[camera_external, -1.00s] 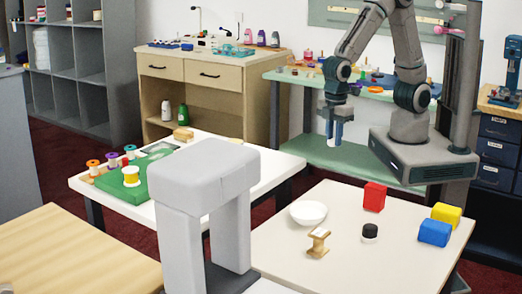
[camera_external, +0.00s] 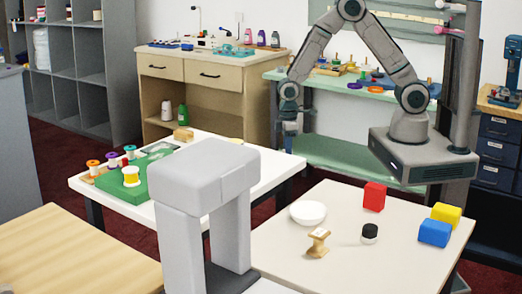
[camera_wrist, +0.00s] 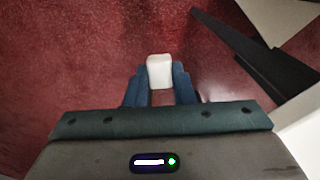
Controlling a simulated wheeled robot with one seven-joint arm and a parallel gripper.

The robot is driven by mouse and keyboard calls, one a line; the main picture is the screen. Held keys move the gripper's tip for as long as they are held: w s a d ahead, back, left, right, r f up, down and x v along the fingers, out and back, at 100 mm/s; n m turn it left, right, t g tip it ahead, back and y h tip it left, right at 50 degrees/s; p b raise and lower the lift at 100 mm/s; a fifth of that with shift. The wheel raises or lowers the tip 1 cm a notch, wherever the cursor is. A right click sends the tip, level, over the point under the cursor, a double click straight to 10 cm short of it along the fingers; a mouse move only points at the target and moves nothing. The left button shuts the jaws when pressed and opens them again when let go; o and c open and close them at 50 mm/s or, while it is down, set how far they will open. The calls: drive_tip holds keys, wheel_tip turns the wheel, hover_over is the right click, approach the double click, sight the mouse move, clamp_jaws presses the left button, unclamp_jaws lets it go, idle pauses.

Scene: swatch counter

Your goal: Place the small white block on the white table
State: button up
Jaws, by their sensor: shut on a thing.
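The small white block (camera_wrist: 159,71) is held between the two blue fingers of my gripper (camera_wrist: 159,88), which is shut on it in the wrist view. Dark red floor shows behind the block there. In the external view my gripper (camera_external: 289,143) points down by the far right end of the white table (camera_external: 262,168); the block cannot be made out there. I cannot tell the exact height of the gripper above the table.
The white table carries a green board (camera_external: 160,180) with a yellow spool (camera_external: 131,177). A cream table (camera_external: 350,275) at right holds a bowl (camera_external: 308,212), a spool and coloured blocks. A grey arch-shaped object (camera_external: 205,180) stands in front. The white table's right end looks clear.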

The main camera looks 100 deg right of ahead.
wheel_tip(320, 180, up, 18)
drive_tip(key=a, duration=0.1)
drive_tip(key=n+p, duration=0.2)
drive_tip(key=n, duration=0.7)
hover_over(352, 221)
wheel_tip(352, 221, down, 12)
drive_tip(key=shift+d+f, duration=0.1)
drive_tip(key=shift+f+p, duration=0.55)
drive_tip(key=shift+f, duration=1.45)
drive_tip(key=shift+f, duration=0.1)
